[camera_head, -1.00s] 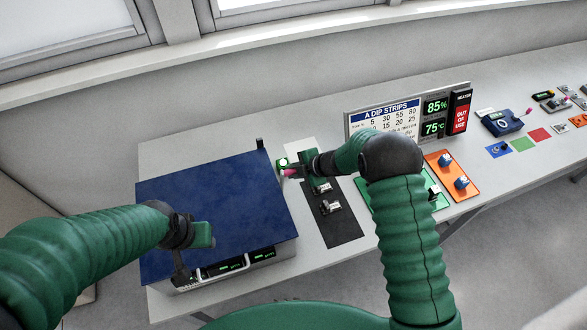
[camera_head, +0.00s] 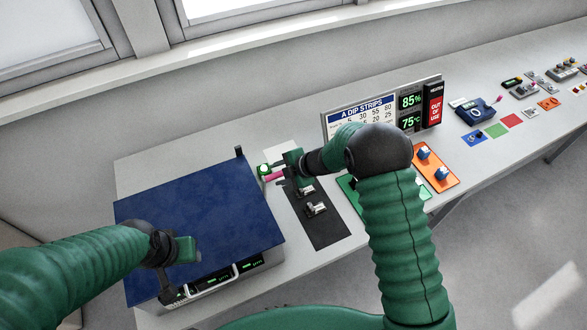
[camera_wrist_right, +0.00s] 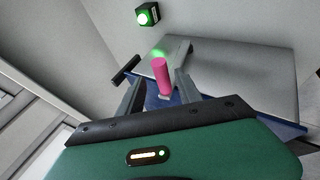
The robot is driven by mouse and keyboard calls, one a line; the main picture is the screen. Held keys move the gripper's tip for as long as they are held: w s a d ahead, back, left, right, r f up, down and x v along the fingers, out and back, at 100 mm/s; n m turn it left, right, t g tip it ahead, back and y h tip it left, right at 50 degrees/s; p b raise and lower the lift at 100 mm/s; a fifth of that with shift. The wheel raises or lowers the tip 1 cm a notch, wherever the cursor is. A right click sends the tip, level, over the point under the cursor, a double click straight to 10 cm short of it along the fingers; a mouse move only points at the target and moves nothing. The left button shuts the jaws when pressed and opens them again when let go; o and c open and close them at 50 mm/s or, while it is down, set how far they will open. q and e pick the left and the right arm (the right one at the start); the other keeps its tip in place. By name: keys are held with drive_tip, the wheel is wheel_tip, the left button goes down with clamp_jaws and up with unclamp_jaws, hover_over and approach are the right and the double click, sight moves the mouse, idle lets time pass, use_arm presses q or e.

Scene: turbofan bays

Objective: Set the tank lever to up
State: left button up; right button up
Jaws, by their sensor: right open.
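A pink lever handle (camera_head: 275,176) stands at the back of the bench, beside a small box with a lit green light (camera_head: 264,169). It looks like the tank lever. My right gripper (camera_head: 281,178) is at the lever in the head view. In the right wrist view the pink handle (camera_wrist_right: 160,77) stands up between the two open fingers of my right gripper (camera_wrist_right: 156,92), with gaps on both sides; the green light (camera_wrist_right: 148,15) is beyond. My left gripper (camera_head: 172,292) is by the front of the blue-topped box; its jaw opening is unclear.
The blue-topped box (camera_head: 205,215) fills the left of the bench. A dip strips sign (camera_head: 362,112), an orange panel (camera_head: 437,168) and a blue device (camera_head: 476,111) stand farther right.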

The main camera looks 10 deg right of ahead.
drive_tip(key=b+v, duration=0.1)
drive_tip(key=v, duration=1.2)
drive_tip(key=shift+d+r, duration=0.15)
drive_tip(key=shift+d, duration=0.1)
